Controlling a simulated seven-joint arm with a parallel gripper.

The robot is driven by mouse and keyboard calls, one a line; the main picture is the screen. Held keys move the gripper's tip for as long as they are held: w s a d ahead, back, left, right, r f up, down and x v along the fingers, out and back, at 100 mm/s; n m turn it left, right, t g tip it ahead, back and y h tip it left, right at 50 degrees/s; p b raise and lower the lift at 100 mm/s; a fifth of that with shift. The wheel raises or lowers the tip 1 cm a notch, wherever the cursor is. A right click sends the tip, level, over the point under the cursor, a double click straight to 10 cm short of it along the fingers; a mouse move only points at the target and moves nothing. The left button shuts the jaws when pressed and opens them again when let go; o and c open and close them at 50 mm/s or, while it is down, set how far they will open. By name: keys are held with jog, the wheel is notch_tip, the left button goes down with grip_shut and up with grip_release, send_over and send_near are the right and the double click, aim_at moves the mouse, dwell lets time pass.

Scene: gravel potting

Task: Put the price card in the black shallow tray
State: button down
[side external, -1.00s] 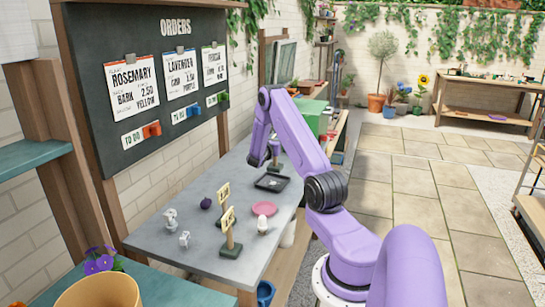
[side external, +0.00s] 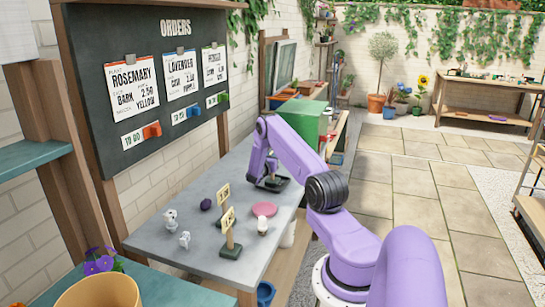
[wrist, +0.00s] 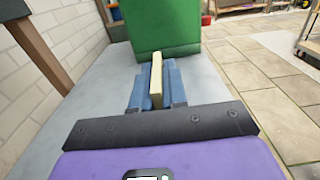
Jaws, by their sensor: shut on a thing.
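My gripper (wrist: 157,88) is shut on a pale cream, thin slab, the price card (wrist: 156,75), which stands edge-on between the blue fingers in the wrist view. In the side view my gripper (side external: 269,182) is low over the far part of the grey table, at the black shallow tray (side external: 284,182). The arm and gripper hide most of the tray, so only a dark part of it shows. The card's lower edge is hidden, and I cannot tell whether it touches the tray. The tray cannot be made out in the wrist view.
Two yellow signs (side external: 223,194) (side external: 228,219) stand on posts on the grey table (side external: 190,253). A pink saucer (side external: 264,209), a dark purple round thing (side external: 206,205) and small white figures (side external: 170,217) are nearby. A green box (wrist: 163,30) stands beyond my gripper.

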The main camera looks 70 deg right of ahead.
jog(key=c, duration=1.2)
grip_release()
jog(key=shift+f, duration=0.1)
jog(key=shift+o, duration=0.2)
jog(key=a, duration=1.2)
jog(key=shift+r, duration=0.2)
